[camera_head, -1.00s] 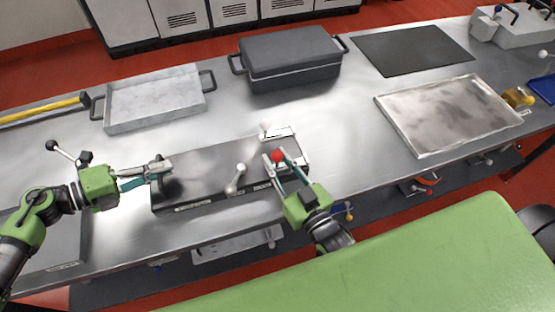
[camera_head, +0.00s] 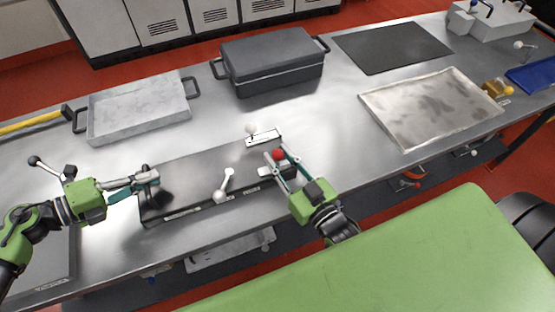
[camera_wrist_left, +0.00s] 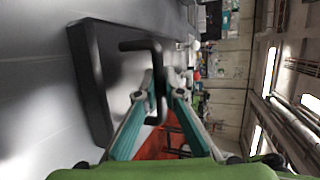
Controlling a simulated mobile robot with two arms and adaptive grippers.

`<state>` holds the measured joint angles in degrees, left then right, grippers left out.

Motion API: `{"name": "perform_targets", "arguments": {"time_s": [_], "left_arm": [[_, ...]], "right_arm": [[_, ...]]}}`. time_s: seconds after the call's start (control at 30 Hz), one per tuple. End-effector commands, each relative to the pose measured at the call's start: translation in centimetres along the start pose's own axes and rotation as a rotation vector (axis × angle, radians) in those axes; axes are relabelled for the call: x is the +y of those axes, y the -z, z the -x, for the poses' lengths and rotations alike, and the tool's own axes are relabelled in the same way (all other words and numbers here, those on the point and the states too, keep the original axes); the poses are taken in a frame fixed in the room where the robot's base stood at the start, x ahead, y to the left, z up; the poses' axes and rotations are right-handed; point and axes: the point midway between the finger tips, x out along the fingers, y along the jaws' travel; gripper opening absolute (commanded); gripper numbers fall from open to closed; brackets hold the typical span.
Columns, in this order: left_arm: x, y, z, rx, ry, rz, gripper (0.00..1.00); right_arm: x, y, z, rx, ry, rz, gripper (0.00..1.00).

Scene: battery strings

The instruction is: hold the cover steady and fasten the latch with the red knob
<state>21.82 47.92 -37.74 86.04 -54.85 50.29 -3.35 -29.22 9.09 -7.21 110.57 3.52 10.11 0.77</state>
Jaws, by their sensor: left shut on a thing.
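The cover (camera_head: 185,180) is a dark, flat metal lid lying on the steel bench in the head view. My left gripper (camera_head: 150,180) is shut on the cover's black handle at its left end; the handle (camera_wrist_left: 157,70) shows between the fingers in the left wrist view. The red knob (camera_head: 278,154) stands at the cover's right end. My right gripper (camera_head: 276,153) has one finger on each side of the knob. Whether the fingers press on it is too small to tell. The latch's lower part is partly hidden by these fingers.
A white-knobbed lever (camera_head: 224,184) stands at the cover's front edge, and another white knob (camera_head: 251,128) behind it. A grey tray (camera_head: 135,105) and a dark lidded box (camera_head: 272,62) stand behind. A shallow tray (camera_head: 430,105) lies right, with clear bench between.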

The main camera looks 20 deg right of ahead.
Motion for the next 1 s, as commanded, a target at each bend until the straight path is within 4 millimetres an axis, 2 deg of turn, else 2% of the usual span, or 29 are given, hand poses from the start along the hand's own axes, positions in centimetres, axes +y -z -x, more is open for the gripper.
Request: {"name": "perform_targets", "arguments": {"time_s": [0.03, 0.3, 0.43, 0.57, 0.8, 1.0], "left_arm": [[1.1, 0.5, -0.1, 0.007, -0.017, 0.007, 0.00], [1.1, 0.5, -0.1, 0.007, -0.017, 0.007, 0.00], [1.1, 0.5, -0.1, 0.007, -0.017, 0.007, 0.00], [1.1, 0.5, -0.1, 0.007, -0.017, 0.007, 0.00], [1.1, 0.5, -0.1, 0.008, -0.017, 0.008, 0.00], [1.1, 0.5, -0.1, 0.008, -0.017, 0.007, 0.00]], "right_arm": [[0.0, 0.1, -0.1, 0.003, 0.000, -0.001, 0.24], [-0.1, -0.2, 0.1, -0.004, 0.002, -0.001, 0.24], [-0.1, -0.4, 0.8, -0.007, 0.002, -0.002, 0.24], [-0.2, -0.4, 2.9, -0.010, 0.002, -0.002, 0.24], [-0.1, -0.3, 8.0, -0.009, 0.002, -0.002, 0.24], [0.0, -0.2, 11.1, -0.003, 0.001, -0.002, 0.24]]}}
